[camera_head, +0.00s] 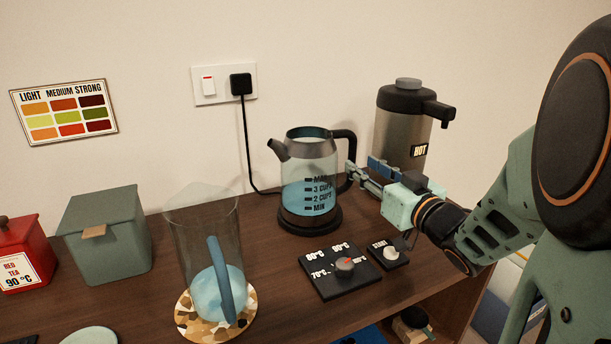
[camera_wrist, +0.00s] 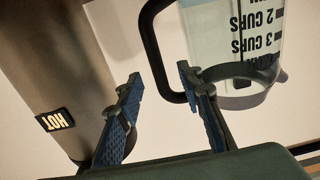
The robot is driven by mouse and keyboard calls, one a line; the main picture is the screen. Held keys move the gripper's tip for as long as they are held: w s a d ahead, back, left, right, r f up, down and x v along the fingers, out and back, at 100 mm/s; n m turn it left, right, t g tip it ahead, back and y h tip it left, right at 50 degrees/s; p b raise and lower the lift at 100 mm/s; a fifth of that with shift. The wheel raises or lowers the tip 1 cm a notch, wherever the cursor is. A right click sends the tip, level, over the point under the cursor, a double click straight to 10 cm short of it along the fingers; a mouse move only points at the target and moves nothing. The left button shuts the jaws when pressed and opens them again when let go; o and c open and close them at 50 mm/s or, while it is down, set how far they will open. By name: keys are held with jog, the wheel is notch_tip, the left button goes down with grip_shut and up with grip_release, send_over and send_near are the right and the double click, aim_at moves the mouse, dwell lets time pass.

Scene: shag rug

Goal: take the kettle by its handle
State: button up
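The kettle (camera_head: 310,175) is clear with bluish water, a metal rim and spout, and a black handle (camera_head: 351,147) on its right. It stands upright on a dark base (camera_head: 309,221). My gripper (camera_head: 361,172) is at the right of the handle, near its lower part. In the wrist view the kettle (camera_wrist: 235,40) appears upside down at the upper right. There my gripper (camera_wrist: 158,72) is open, and the handle (camera_wrist: 157,62) shows between its two blue-padded fingers, with no clear contact. I cannot tell how deep the handle sits between them.
A metal dispenser marked HOT (camera_head: 402,130) stands close behind my gripper. A temperature dial panel (camera_head: 325,281) and a start switch (camera_head: 389,255) lie in front of the kettle. A clear pitcher (camera_head: 190,240) stands left on a patterned coaster (camera_head: 184,325); a grey-green box (camera_head: 110,245) is farther left.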

aim_at(354, 159)
jog(key=b+x, duration=0.1)
jog(key=x, duration=0.5)
jog(key=shift+w+d+f, duration=0.15)
grip_shut()
dwell(0.5)
